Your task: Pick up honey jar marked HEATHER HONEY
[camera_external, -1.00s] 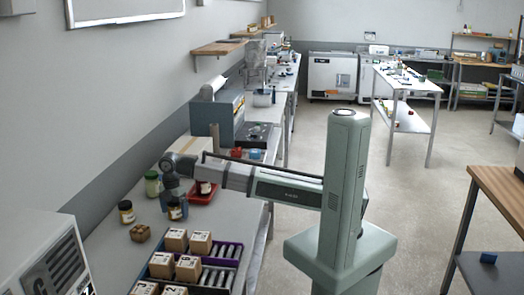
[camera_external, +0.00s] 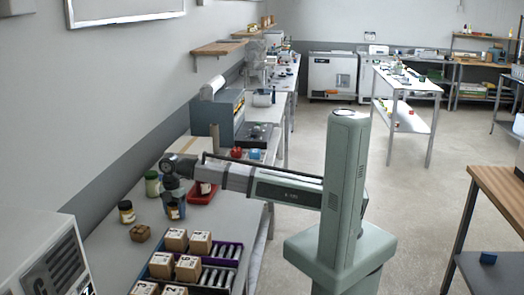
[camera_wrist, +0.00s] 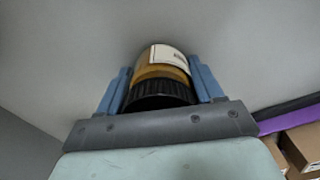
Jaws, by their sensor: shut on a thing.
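My gripper (camera_wrist: 160,90) is shut on a honey jar (camera_wrist: 164,56) in the wrist view, its blue fingers on either side of the jar. The jar has a black ribbed lid, amber contents and a pale label whose words I cannot read. In the external view the held jar (camera_external: 174,212) is small and partly hidden under my gripper (camera_external: 174,198), over the grey bench. I cannot tell whether the jar touches the bench. Another jar with a dark lid and yellowish label (camera_external: 126,213) stands to the left, and a green-lidded jar (camera_external: 152,184) stands behind.
A red tray (camera_external: 203,196) with a small jar in it lies just right of my gripper. A small brown box (camera_external: 140,233) and a dark rack with several cartons (camera_external: 222,262) are nearer the camera. The bench (camera_external: 105,252) has free room at the left front.

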